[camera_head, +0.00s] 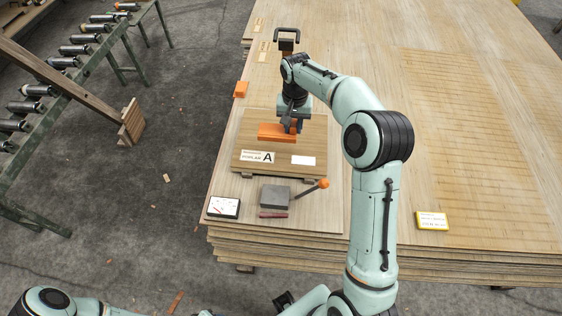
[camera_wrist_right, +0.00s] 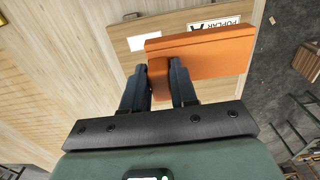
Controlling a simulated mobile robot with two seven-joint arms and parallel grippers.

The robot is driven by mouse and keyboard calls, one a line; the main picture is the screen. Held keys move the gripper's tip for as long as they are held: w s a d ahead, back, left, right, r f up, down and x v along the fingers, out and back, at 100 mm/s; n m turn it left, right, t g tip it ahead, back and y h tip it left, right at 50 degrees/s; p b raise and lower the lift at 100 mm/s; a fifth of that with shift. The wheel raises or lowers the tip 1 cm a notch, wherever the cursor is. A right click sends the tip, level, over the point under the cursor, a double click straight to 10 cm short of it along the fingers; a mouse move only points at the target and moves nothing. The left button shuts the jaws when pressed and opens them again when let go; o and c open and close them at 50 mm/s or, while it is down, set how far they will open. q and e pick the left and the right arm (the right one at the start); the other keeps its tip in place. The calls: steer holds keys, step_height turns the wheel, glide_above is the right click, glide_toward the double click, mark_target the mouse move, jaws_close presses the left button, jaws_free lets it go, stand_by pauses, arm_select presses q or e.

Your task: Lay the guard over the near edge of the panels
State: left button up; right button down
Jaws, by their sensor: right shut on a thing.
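The guard is an orange angled piece (camera_head: 273,133), also large in the right wrist view (camera_wrist_right: 210,55). My right gripper (camera_head: 291,122) is shut on its upright flange, with one dark finger on each side in the wrist view (camera_wrist_right: 163,74). The guard is over the small wooden panels (camera_head: 250,167), which carry a label reading "A" and a blank white label. Whether the guard touches them I cannot tell. The panels lie on the left part of a large veneer stack (camera_head: 440,185). Part of my left arm shows at bottom left; its gripper is not seen.
Another orange piece (camera_head: 241,89) sits at the stack's left edge. In front of the panels are a grey block (camera_head: 274,195), an orange-knobbed rod (camera_head: 313,188) and a white card (camera_head: 223,207). A yellow label (camera_head: 432,221) lies right. A roller conveyor (camera_head: 75,50) stands left across open floor.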

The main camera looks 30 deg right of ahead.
step_height(320, 180, down, 18)
steer(key=shift+s+r+b, duration=0.1)
steer(key=shift+b, duration=0.25)
steer(key=c, duration=0.9)
jaws_free()
step_height(320, 180, up, 12)
steer(key=shift+r, duration=0.1)
